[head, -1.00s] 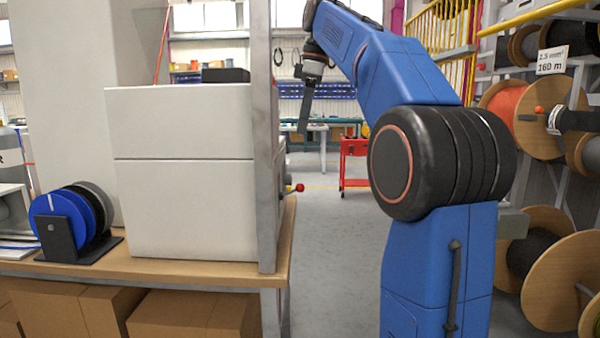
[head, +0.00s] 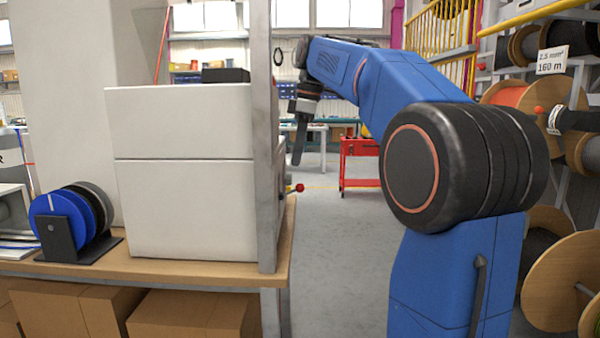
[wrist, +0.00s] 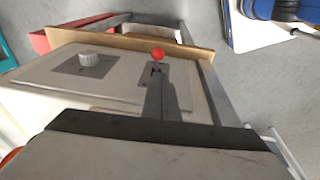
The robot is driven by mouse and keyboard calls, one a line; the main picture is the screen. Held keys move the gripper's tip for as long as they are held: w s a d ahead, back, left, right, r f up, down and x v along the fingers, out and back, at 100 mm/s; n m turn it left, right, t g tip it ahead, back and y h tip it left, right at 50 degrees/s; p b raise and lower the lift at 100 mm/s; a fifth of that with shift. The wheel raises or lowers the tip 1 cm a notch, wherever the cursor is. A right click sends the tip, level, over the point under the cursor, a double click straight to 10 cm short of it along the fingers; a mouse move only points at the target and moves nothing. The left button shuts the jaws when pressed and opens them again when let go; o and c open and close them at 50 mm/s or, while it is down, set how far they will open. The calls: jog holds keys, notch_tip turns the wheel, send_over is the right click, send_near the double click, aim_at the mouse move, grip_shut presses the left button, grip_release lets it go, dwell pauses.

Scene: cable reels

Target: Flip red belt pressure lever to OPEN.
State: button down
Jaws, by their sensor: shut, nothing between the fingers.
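The red-knobbed lever (head: 299,187) sticks out to the right from the side of the white machine (head: 185,205), just beyond the grey post. In the wrist view its round red knob (wrist: 158,54) stands near a dark plate on the machine's panel. My gripper (head: 296,162) points down, a little above the lever in the head view. In the wrist view my gripper (wrist: 156,72) is shut and empty, its tips just below the knob in the picture. I cannot tell whether they touch the lever. No OPEN mark is readable.
A grey upright post (head: 266,150) stands at the edge of the wooden bench (head: 150,272). A red cart (head: 360,163) stands farther back on open floor. Cable reels (head: 565,285) fill the right side.

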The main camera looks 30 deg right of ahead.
aim_at(299, 184)
jog(key=shift+w+d+f, duration=0.1)
jog(key=shift+d+f, duration=0.05)
jog(key=shift+f, duration=0.7)
jog(key=shift+d+f, duration=0.2)
jog(key=shift+f, duration=0.65)
jog(key=shift+w+d+f, duration=0.1)
jog(key=shift+d+f, duration=0.05)
jog(key=shift+f, duration=0.7)
jog(key=shift+d, duration=0.1)
jog(key=shift+s+d+f+t+y, duration=0.1)
jog(key=shift+s+f+t+y, duration=0.1)
jog(key=shift+t+y, duration=0.15)
jog(key=shift+d, duration=0.1)
jog(key=f+y, duration=0.1)
jog(key=d+f+t+y, duration=0.1)
jog(key=y, duration=0.1)
jog(key=s+d+f+t+y, duration=0.1)
jog(key=shift+s+f+t+y, duration=0.1)
jog(key=shift+f+t+y, duration=0.05)
jog(key=shift+t+y, duration=0.1)
